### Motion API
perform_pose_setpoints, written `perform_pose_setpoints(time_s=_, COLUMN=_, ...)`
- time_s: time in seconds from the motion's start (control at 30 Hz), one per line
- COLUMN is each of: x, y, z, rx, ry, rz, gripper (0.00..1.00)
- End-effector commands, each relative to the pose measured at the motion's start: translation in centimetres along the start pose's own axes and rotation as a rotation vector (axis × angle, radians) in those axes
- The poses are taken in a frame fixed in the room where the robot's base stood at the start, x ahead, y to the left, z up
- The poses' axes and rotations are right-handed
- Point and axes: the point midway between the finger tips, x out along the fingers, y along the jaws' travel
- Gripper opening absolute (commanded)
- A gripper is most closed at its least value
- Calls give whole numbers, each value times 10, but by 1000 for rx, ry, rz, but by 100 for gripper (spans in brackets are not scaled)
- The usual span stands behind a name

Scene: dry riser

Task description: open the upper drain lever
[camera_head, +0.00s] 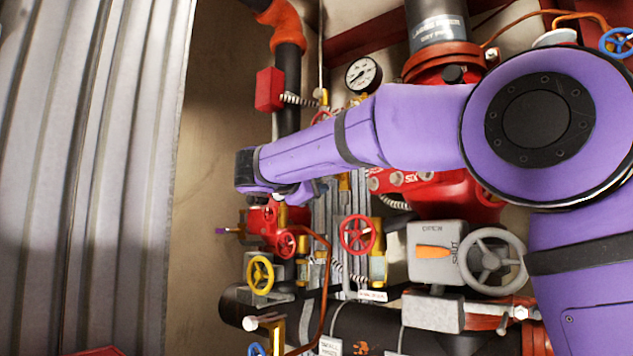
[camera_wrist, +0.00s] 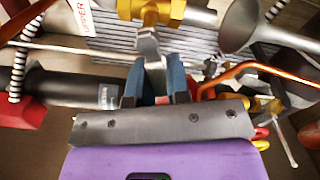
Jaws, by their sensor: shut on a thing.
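The upper drain lever (camera_wrist: 149,48) is a grey metal handle on a brass valve (camera_wrist: 150,10) at the top of the wrist view. A tag reading UPPER (camera_wrist: 82,16) is beside the valve. My gripper (camera_wrist: 157,76) has its two blue-padded fingers on either side of the lever's free end, shut on it. The lever points from the valve down toward my gripper in the picture. In the head view my purple arm reaches across to the valve cluster, and the lever and fingertips cannot be made out there.
Red handwheels (camera_head: 357,235) and a yellow handwheel (camera_head: 260,275) stand below my arm. A grey box with an orange pointer (camera_head: 433,252) and a grey handwheel (camera_head: 492,260) are at right. A copper tube (camera_wrist: 262,70) runs close right of my fingers. Corrugated metal (camera_head: 90,170) fills the left.

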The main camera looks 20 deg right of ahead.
Motion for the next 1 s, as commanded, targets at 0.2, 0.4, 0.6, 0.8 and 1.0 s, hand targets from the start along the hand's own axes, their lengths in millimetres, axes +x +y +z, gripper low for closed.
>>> perform_pose_setpoints(time_s=0.2, x=0, y=-9, z=1, rx=-206, ry=0, rz=-2, gripper=0)
perform_pose_setpoints(time_s=0.4, x=0, y=-17, z=3, rx=-396, ry=0, rz=-1, gripper=0)
perform_pose_setpoints(time_s=0.6, x=0, y=-24, z=7, rx=-586, ry=0, rz=-1, gripper=0)
perform_pose_setpoints(time_s=0.8, x=0, y=-30, z=12, rx=-775, ry=0, rz=-2, gripper=0)
perform_pose_setpoints(time_s=1.0, x=0, y=-35, z=18, rx=-948, ry=1, rz=-2, gripper=0)
